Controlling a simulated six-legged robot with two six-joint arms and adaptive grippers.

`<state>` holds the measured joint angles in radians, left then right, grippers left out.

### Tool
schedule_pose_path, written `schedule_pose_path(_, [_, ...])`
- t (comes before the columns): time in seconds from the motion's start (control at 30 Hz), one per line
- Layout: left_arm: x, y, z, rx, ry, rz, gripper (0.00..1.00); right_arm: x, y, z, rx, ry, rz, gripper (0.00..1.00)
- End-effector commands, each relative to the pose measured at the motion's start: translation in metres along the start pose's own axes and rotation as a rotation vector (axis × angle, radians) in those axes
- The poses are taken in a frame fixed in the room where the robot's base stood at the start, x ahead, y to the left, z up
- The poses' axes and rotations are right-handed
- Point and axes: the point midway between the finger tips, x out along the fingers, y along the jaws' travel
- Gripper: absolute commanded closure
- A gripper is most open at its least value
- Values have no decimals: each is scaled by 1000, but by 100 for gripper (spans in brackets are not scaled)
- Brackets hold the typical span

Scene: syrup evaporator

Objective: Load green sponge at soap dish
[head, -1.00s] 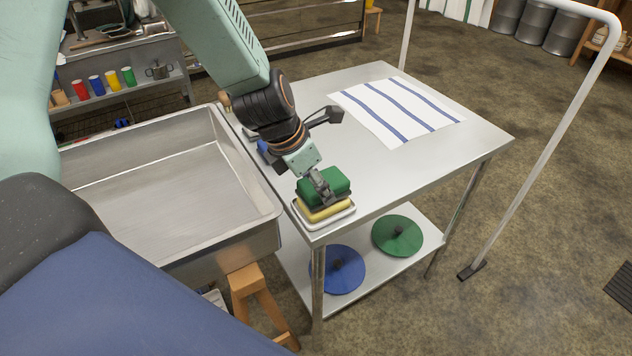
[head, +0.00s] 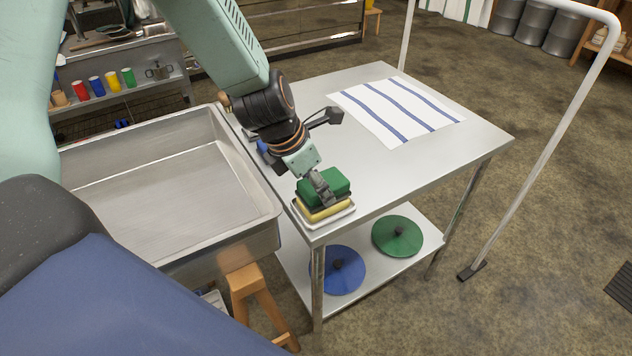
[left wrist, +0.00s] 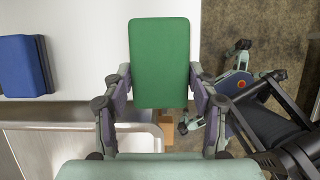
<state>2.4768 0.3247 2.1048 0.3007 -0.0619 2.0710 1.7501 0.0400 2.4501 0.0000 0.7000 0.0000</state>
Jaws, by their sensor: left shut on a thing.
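The green sponge (head: 324,184), with a dark underside, is at the near corner of the steel table. My left gripper (head: 322,190) is shut on it; the left wrist view shows the green sponge (left wrist: 160,62) between the two fingers. Directly below it is a yellow sponge (head: 322,213) in a white soap dish (head: 340,222). The green sponge is stacked over the yellow one, roughly aligned; I cannot tell whether they touch. In the left wrist view the green sponge hides the dish. My right gripper is out of view.
A blue sponge (left wrist: 22,65) lies by the table's left edge, mostly behind my arm in the head view. A striped towel (head: 395,108) lies farther back. A steel basin (head: 165,195) adjoins the table. Blue (head: 340,270) and green (head: 397,237) discs lie on the lower shelf.

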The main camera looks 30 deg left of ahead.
Motion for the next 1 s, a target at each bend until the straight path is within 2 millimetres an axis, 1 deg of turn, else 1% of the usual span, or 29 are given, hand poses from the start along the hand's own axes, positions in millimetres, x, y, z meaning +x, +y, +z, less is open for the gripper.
schedule_pose_path(0.77, [8,0,-3,0,0,0,67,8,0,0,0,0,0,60])
schedule_pose_path(1.0, [7,0,-3,0,0,0,67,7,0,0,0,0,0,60])
